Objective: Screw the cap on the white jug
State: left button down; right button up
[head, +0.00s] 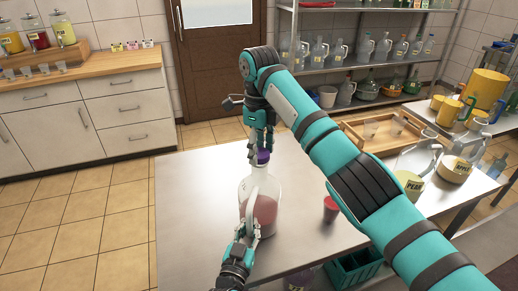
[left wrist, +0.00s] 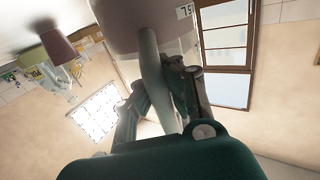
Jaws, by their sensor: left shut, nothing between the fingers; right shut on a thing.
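The white jug (head: 266,213), clear-walled with reddish contents, stands upright on the metal table. Its body also shows at the top of the left wrist view (left wrist: 140,14). The purple cap (head: 263,158) sits at the top of its neck; I cannot tell how far it is threaded. My right gripper (head: 262,147) points down from above and is shut on the cap. My left gripper (head: 248,236) is low at the jug's handle (head: 249,212). In the left wrist view its fingers (left wrist: 158,100) lie on both sides of the handle; it is shut with nothing pinched.
A wooden tray (head: 352,135) and jugs labelled PEAR (head: 411,186) and APPLE (head: 455,168) stand right. The table's left side is clear.

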jog(key=m, duration=0.4)
jog(key=shift+m, duration=0.3)
jog(key=o, duration=0.8)
jog(key=shift+r, duration=2.3)
jog(key=shift+c, duration=0.2)
